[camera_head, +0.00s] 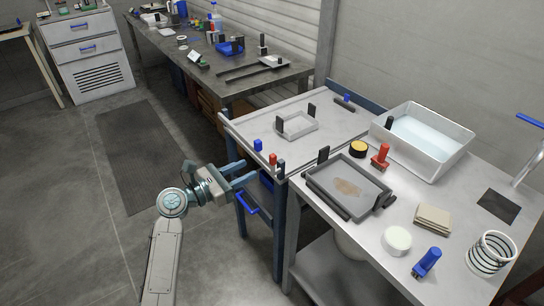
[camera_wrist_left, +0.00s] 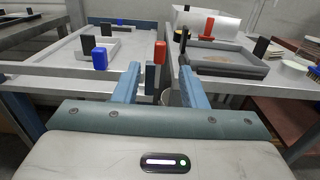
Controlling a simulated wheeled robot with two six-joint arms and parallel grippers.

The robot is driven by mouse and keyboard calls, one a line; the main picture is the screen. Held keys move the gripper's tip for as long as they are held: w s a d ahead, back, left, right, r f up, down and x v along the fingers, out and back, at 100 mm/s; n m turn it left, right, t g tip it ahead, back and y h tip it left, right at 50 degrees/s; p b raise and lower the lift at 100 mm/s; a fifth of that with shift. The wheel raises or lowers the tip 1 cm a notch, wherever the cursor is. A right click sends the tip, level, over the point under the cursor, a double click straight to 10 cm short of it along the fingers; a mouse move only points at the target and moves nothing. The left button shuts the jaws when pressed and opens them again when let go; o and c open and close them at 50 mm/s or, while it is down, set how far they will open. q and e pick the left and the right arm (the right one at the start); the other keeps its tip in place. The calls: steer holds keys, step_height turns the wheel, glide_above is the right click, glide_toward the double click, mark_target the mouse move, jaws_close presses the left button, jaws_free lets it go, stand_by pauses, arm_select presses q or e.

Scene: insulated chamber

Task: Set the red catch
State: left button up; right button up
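The red catch (camera_head: 273,159) is a small upright red knob at the near corner of the grey cart top (camera_head: 250,128), beside the sink table. A blue knob (camera_head: 257,145) stands to its left and a dark post (camera_head: 281,168) to its right. My left gripper (camera_head: 243,174) is open and empty, its blue-grey fingers pointing at that corner from just in front. In the left wrist view, the red catch (camera_wrist_left: 160,52) shows between and beyond the fingertips (camera_wrist_left: 159,72), apparently untouched. The blue knob (camera_wrist_left: 99,60) is left of the fingers. My right gripper is not in view.
A blue handle (camera_head: 247,204) sits on the cart's front below the top. The right table holds a grey tray (camera_head: 345,188), another red-handled item (camera_head: 381,157), a white basin (camera_head: 437,158) and a blue-handled item (camera_head: 427,262).

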mark_target(270, 159)
arm_select(q)
steer(key=p+x, duration=0.1)
steer(key=x, duration=0.9)
steer(key=shift+d+f, duration=0.1)
jaws_close()
